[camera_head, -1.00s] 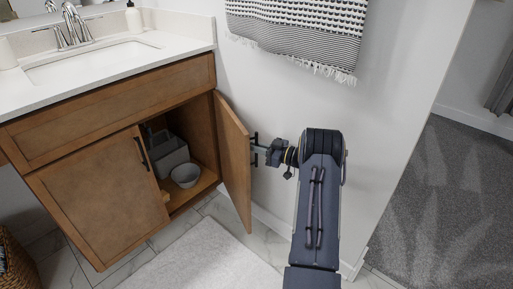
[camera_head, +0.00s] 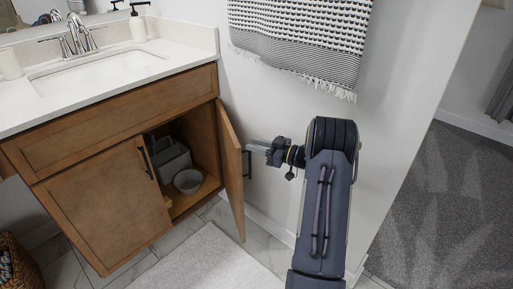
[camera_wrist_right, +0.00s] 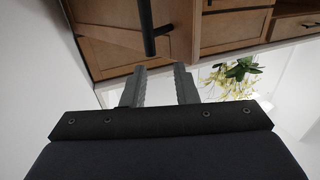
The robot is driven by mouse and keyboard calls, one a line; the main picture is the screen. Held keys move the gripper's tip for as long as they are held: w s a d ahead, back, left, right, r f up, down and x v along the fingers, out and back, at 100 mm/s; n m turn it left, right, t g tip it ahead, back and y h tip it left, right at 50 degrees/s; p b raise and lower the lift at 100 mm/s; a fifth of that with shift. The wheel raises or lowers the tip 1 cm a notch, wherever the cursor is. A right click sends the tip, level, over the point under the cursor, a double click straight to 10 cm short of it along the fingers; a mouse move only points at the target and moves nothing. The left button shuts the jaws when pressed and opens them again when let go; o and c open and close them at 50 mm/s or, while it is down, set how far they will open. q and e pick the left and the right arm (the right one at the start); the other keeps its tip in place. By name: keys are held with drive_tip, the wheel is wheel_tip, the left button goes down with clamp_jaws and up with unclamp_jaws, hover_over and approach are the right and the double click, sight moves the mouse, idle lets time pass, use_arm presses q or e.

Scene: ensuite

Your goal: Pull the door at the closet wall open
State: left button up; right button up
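The right cabinet door (camera_head: 231,170) under the sink stands swung wide open, a brown wooden panel seen nearly edge-on. Its black bar handle (camera_head: 248,164) is on the side facing my right arm. My right gripper (camera_head: 257,146) is beside the handle, close to its upper end, and looks clear of it. In the right wrist view the two grey fingers (camera_wrist_right: 160,84) are apart with nothing between them. The dark handle (camera_wrist_right: 147,28) lies just beyond the fingertips there, in front of the door panel (camera_wrist_right: 108,38). My left gripper is not in view.
The left cabinet door (camera_head: 103,203) is shut. Inside the open cabinet are a grey caddy (camera_head: 171,158) and a grey bowl (camera_head: 187,181). A white wall with a hanging towel (camera_head: 297,42) is behind my arm. A pale rug (camera_head: 207,262) lies on the tiles.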

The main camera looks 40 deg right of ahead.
drive_tip(key=s+a+r+p, duration=0.2)
drive_tip(key=s+a+r, duration=0.3)
drive_tip(key=s+a, duration=0.2)
drive_tip(key=shift+s+a, duration=0.15)
drive_tip(key=shift+s, duration=0.1)
drive_tip(key=shift+r, duration=0.1)
drive_tip(key=shift+c, duration=0.2)
